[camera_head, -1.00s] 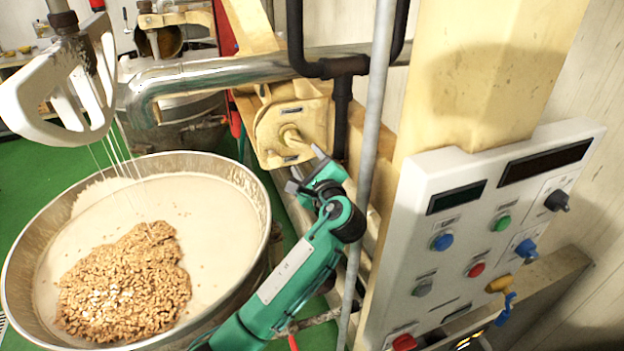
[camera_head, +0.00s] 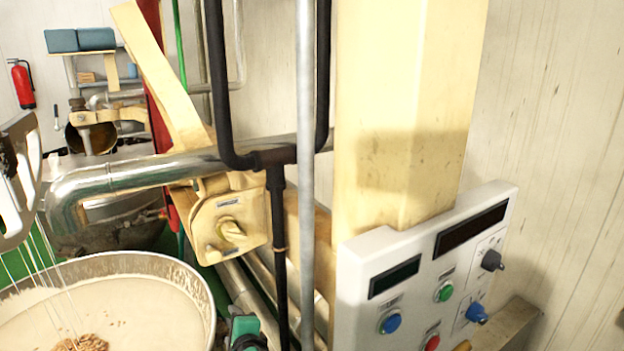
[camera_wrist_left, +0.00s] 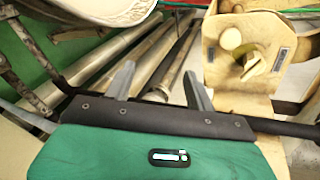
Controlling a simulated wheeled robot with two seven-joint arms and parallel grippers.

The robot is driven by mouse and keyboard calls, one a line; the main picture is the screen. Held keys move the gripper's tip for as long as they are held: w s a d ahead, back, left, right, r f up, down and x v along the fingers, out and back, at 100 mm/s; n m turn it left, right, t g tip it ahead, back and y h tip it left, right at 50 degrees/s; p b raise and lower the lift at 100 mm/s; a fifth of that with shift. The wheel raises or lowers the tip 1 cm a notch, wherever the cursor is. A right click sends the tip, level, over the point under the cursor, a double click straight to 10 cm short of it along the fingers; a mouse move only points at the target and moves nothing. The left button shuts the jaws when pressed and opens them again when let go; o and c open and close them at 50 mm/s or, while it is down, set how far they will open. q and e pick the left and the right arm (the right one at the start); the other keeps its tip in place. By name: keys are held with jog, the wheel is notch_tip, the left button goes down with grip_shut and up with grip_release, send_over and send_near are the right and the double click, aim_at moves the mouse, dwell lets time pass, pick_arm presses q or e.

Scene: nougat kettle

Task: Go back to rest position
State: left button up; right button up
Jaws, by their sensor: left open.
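My left gripper (camera_wrist_left: 160,84) is open in the left wrist view, its two grey fingers apart with nothing between them. A dark bar crosses in front of the teal wrist housing there. In the head view only a small teal and black part of my left arm shows at the bottom edge, below the yellow crank box (camera_head: 228,228). The kettle (camera_head: 150,262) is at the lower left with white mass and a few nuts in it. My right gripper is not in view.
A white control panel (camera_head: 400,250) with buttons stands at the right, beside a yellow column (camera_head: 400,100). A grey vertical pipe (camera_head: 306,120) and a black pipe (camera_head: 279,220) stand near my left arm. A shiny pipe (camera_head: 130,178) runs above the kettle.

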pick_arm(q)
jog(key=s+a+f+n+g+h, duration=0.1)
jog(key=s+f+n+g+h, duration=0.3)
jog(key=s, duration=0.7)
jog(key=s+a+f+n+g+h, duration=0.15)
jog(key=s+f+n, duration=0.4)
jog(key=s, duration=0.55)
jog(key=s+a+f+n+g+h, duration=0.2)
jog(key=s+f+n+g, duration=0.3)
jog(key=s, duration=0.6)
notch_tip(320, 180, down, 34)
jog(key=m+t+b, duration=0.1)
jog(key=b, duration=0.2)
jog(key=s+a+f+b, duration=0.1)
jog(key=s+f, duration=0.8)
jog(key=f, duration=0.2)
jog(key=s+a+f+g+b, duration=0.1)
jog(key=s+a+f+b, duration=0.1)
jog(key=s+f, duration=0.8)
notch_tip(320, 180, down, 2)
jog(key=shift+f, duration=0.2)
